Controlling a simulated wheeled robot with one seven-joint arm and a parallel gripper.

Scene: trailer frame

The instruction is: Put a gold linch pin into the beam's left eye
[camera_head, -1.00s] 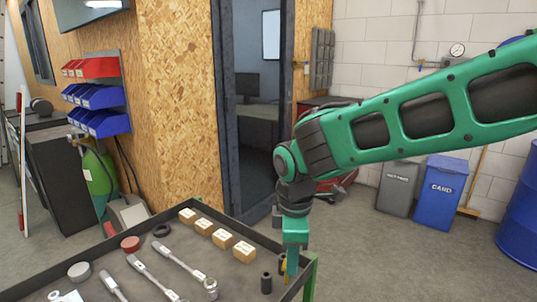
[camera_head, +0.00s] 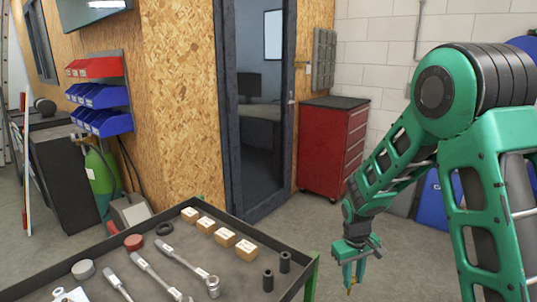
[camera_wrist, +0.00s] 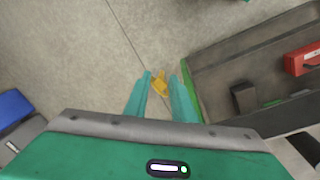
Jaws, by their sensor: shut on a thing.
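My gripper (camera_head: 354,278) hangs to the right of the work table's right corner, clear of it. It points down and is shut on a gold linch pin (camera_wrist: 160,80), which pokes out between the green fingertips in the wrist view. A small gold bit of the pin (camera_head: 349,291) also shows below the fingers in the head view. How the pin is turned is hard to tell at this size. The beam and its left eye are in neither view.
The dark work table (camera_head: 240,287) holds several wooden blocks (camera_head: 225,237), two black cylinders (camera_head: 267,280), wrenches (camera_head: 186,263) and a red round tin (camera_head: 134,242). A red tool cabinet (camera_head: 330,150) stands behind. Bare floor (camera_wrist: 85,45) lies under my gripper.

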